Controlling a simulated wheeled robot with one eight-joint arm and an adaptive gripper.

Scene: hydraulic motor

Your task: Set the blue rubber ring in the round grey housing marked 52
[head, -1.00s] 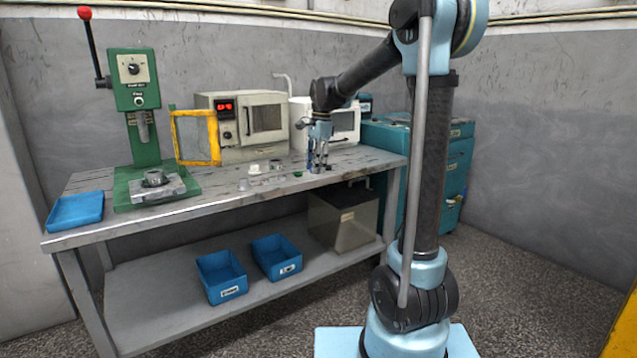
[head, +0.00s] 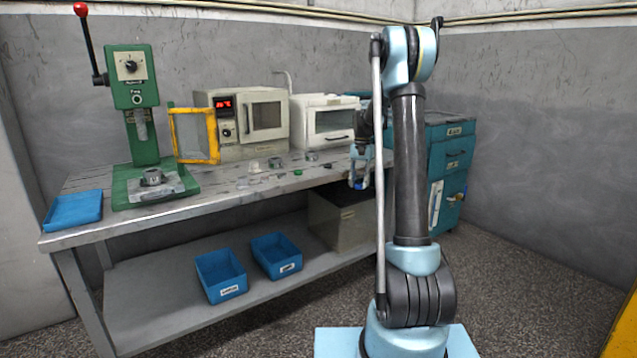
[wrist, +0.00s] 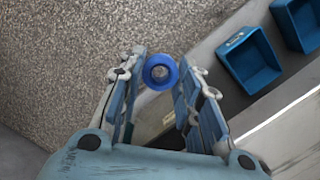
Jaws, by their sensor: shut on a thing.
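The blue rubber ring (wrist: 160,72) is held at the fingertips of my gripper (wrist: 158,76), with its round opening facing the wrist camera. In the head view my gripper (head: 359,180) hangs off the right end of the bench, partly behind my own arm; the ring is too small to make out there. A round grey part (head: 151,177) sits on the press plate, and other small round grey parts (head: 275,163) (head: 312,157) stand on the bench. No number 52 is readable, so I cannot tell which is the housing.
The metal bench (head: 215,200) holds the green press (head: 135,95), ovens, a blue tray (head: 75,210) and several small parts, including a green one (head: 298,172). Blue bins (head: 221,275) sit on the lower shelf. A teal cabinet (head: 455,160) stands right. Open floor shows below my gripper.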

